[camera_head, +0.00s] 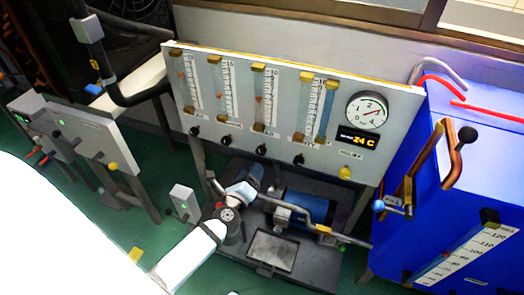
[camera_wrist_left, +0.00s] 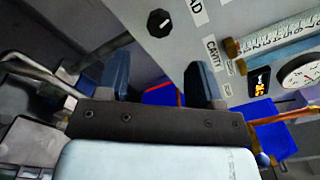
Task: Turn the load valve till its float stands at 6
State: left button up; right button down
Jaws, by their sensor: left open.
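The instrument panel (camera_head: 330,150) carries several upright flow tubes with black knobs below. In the left wrist view, a black knob (camera_wrist_left: 160,23) with a white mark sits beside a label ending in "AD"; it seems to be the load valve, third knob from the left (camera_head: 262,150) in the head view. The tube above it (camera_head: 265,97) shows a small reddish float; its number is too small to read. My left gripper (camera_head: 254,172) is below the panel, near that knob but apart from it. Its blue fingers (camera_wrist_left: 159,80) are spread with nothing between them. My right gripper is out of view.
A round gauge (camera_head: 366,111), a "24 C" display (camera_head: 357,140) and a yellow knob (camera_head: 345,172) are on the panel's right. A blue cabinet (camera_head: 400,250) with copper pipes stands right. A blue cylinder (camera_head: 308,207) and pipework lie under the panel.

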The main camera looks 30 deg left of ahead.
aim_at(261, 153)
pick_arm(q)
jog(key=x, duration=0.9)
jog(key=shift+w+a, duration=0.1)
jog(key=shift+w, duration=0.05)
jog(key=shift+w+a, duration=0.1)
jog(key=shift+w, duration=0.2)
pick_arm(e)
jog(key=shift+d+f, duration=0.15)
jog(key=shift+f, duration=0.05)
pick_arm(q)
jog(key=shift+c, duration=0.2)
